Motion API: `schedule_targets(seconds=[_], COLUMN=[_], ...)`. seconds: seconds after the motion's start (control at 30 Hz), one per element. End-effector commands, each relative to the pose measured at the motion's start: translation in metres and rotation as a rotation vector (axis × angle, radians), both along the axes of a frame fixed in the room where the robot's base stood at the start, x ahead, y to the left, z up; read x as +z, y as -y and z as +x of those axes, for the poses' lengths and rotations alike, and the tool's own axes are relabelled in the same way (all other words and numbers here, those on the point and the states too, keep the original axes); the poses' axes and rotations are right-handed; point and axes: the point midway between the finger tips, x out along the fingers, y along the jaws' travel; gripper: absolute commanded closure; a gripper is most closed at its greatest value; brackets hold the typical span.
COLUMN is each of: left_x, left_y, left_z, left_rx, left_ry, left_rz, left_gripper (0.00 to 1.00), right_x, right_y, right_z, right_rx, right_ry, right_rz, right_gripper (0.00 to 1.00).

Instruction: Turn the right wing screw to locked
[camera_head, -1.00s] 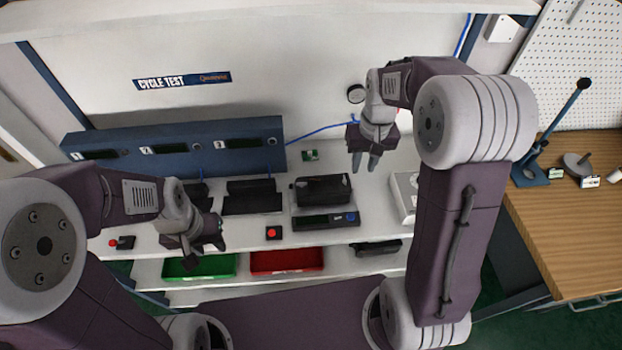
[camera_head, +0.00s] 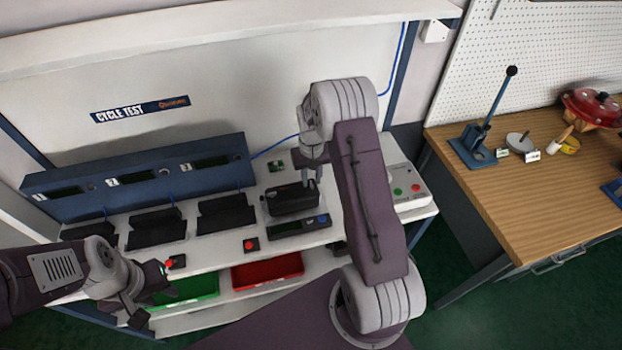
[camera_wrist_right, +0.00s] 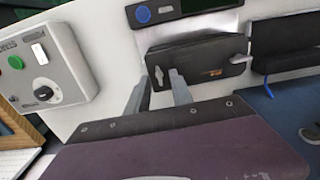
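The black positioner box (camera_head: 292,199) sits on the white bench, and it also shows in the right wrist view (camera_wrist_right: 205,52). In that view a light wing screw (camera_wrist_right: 158,76) is at its left end and another (camera_wrist_right: 240,59) at its right end. This view is turned around relative to the head view, so the left-end screw lies on the head view's right side. My right gripper (camera_head: 313,176) is over the box's right end. In the wrist view its fingers (camera_wrist_right: 157,92) are apart and empty, with the left-end screw seen between them. My left gripper (camera_head: 148,296) is at lower left; its fingers are unclear.
A control box (camera_head: 405,187) with green and red buttons stands right of the positioner. A display unit (camera_head: 300,227) lies in front. Red (camera_head: 267,271) and green (camera_head: 190,291) trays are below. A wooden table (camera_head: 520,205) stands at right.

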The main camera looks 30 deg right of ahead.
Motion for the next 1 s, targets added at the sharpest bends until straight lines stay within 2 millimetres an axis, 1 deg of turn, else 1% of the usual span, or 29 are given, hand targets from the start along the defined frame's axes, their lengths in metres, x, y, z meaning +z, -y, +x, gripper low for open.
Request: schedule_targets(seconds=[0.13, 0.37, 0.4, 0.5, 0.83, 1.0], left_x=[0.003, 0.003, 0.003, 0.003, 0.003, 0.003], left_y=[0.0, 0.0, 0.0, 0.0, 0.0, 0.0], left_z=[0.0, 0.0, 0.0, 0.0, 0.0, 0.0], left_rx=[0.0, 0.0, 0.0, 0.0, 0.0, 0.0], left_ry=[0.0, 0.0, 0.0, 0.0, 0.0, 0.0], left_rz=[0.0, 0.0, 0.0, 0.0, 0.0, 0.0], left_gripper=[0.64, 0.64, 0.64, 0.64, 0.64, 0.64], right_x=[-0.013, -0.016, -0.016, -0.015, -0.015, -0.015], right_y=[0.0, 0.0, 0.0, 0.0, 0.0, 0.0], right_z=[0.0, 0.0, 0.0, 0.0, 0.0, 0.001], right_rx=[0.0, 0.0, 0.0, 0.0, -0.015, -0.079], right_ry=[0.0, 0.001, 0.001, 0.001, 0.002, 0.002], right_rz=[0.0, 0.0, 0.0, 0.0, 0.0, 0.0], right_gripper=[0.73, 0.73, 0.76, 1.0, 1.0, 1.0])
